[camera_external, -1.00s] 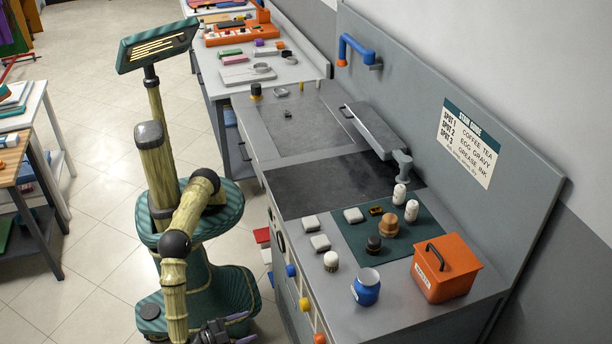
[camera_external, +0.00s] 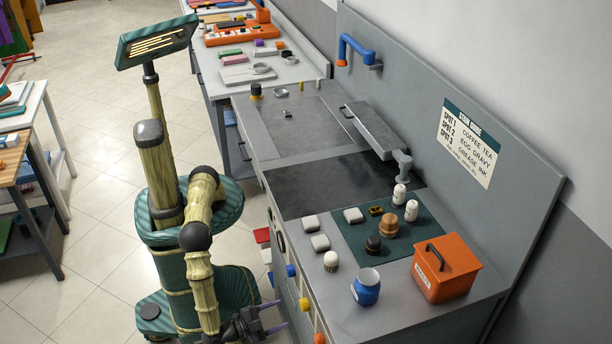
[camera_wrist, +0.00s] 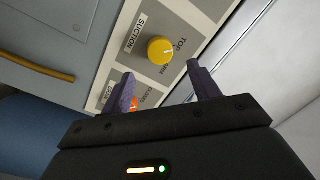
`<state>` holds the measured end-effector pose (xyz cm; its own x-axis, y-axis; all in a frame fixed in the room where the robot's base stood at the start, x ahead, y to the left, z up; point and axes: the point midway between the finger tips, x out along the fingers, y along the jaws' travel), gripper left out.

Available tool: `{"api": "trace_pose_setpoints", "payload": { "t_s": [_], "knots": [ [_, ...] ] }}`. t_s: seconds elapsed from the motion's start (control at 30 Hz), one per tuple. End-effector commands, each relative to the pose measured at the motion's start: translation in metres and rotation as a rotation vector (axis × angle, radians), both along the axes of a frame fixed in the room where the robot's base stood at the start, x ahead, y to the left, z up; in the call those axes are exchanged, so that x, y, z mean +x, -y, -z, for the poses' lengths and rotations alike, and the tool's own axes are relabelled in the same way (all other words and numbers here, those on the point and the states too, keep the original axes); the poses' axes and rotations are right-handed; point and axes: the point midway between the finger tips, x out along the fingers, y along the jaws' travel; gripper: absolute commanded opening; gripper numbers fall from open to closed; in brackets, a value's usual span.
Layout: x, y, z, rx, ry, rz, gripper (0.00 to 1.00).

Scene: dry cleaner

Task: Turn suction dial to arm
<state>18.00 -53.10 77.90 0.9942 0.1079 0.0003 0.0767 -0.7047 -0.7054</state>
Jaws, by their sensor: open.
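The suction dial is a round yellow knob (camera_wrist: 160,50) beside a "SUCTION" label in the wrist view, with "TOP" and a second, smaller word printed at its other side. I cannot tell which word it points to. In the external view the yellow dial (camera_external: 304,304) sits on the counter's front face. My gripper (camera_wrist: 160,70) is open, its two purple fingers spread to either side below the dial in the wrist view, with nothing between them. In the external view my gripper (camera_external: 276,316) is low beside the counter front, apart from the dial.
An orange knob (camera_wrist: 134,104) is partly hidden behind one finger. A blue knob (camera_external: 291,270) is on the same front face. On the counter top stand a blue jar (camera_external: 366,291) and an orange lidded box (camera_external: 446,272). Open floor lies left of my base.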

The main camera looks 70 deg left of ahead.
Motion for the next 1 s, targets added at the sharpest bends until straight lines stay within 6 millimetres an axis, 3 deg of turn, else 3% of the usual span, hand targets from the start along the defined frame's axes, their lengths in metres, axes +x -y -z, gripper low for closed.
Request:
{"api": "trace_pose_setpoints", "payload": {
  "t_s": [0.33,0.73,0.97,1.0],
  "knots": [
    [0.057,-0.006,-0.001,0.0,-0.001,-0.001,0.61],
    [0.066,-0.007,0.0,-0.001,-0.001,0.001,0.61],
    [0.066,-0.007,0.0,-0.001,-0.001,0.001,0.18],
    [0.066,-0.007,0.0,-0.001,-0.001,0.001,0.17]
  ]
}}
